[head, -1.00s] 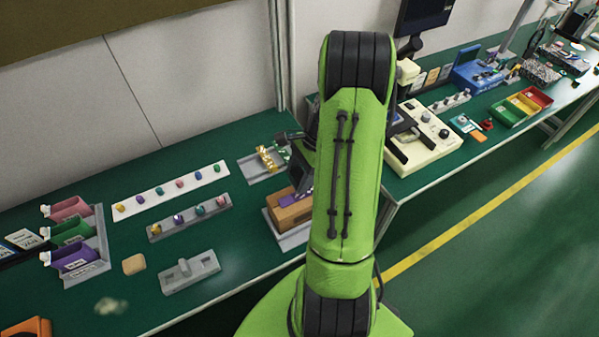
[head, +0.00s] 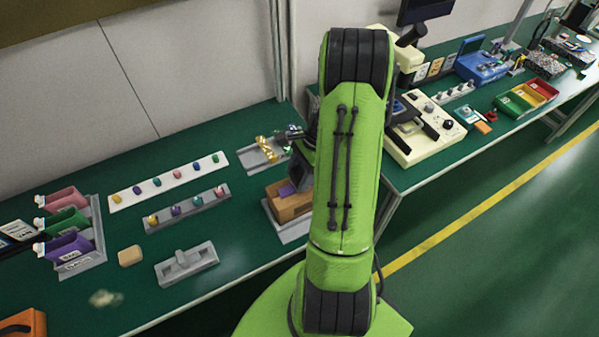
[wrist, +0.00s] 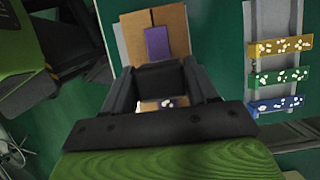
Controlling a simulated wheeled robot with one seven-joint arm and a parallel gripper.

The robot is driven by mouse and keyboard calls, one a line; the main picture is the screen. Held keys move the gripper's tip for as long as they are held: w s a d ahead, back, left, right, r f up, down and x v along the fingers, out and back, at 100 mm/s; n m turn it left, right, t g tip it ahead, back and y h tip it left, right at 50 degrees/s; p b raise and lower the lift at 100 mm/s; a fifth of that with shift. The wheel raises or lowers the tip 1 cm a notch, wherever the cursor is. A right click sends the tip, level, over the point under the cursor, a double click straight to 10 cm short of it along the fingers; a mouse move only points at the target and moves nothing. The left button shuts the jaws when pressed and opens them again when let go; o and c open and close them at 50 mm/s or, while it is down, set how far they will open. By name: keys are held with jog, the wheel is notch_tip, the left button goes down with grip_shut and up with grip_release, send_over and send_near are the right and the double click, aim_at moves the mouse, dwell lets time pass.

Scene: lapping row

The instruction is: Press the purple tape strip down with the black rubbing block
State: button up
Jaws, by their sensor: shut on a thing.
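The purple tape strip (wrist: 157,43) lies along the middle of the brown carton top (wrist: 178,27), ahead of my gripper in the wrist view. In the head view a bit of the strip (head: 286,190) shows on the carton (head: 289,207), which stands on a grey base. My gripper (wrist: 160,88) is shut on the black rubbing block (wrist: 160,77), which sits between its fingers and hides the strip's near end. I cannot tell whether the block touches the strip. In the head view my green arm hides most of the gripper and the carton's right side.
A grey tray with yellow, green and blue pieces (wrist: 278,76) stands right of the carton in the wrist view. A cream machine (head: 425,130) stands right of my arm. A grey block fixture (head: 187,265) and rows of coloured knobs lie to the left. The front-left green bench has free room.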

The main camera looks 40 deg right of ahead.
jog(key=shift+f, duration=0.6)
dwell(1.3)
jog(key=shift+r, duration=0.1)
notch_tip(320, 180, up, 7)
jog(key=p, duration=0.6)
jog(key=shift+r, duration=0.1)
jog(key=shift+s+d+f, duration=0.15)
jog(key=shift+d+f, duration=0.35)
jog(key=shift+f, duration=0.55)
jog(key=shift+s+d+f, duration=0.1)
jog(key=shift+d+f, duration=0.35)
jog(key=shift+f, duration=0.6)
jog(key=shift+s+d+f, duration=0.15)
jog(key=shift+d+f, duration=0.35)
jog(key=shift+f, duration=0.55)
jog(key=shift+s+f, duration=0.1)
jog(key=shift+f, duration=0.45)
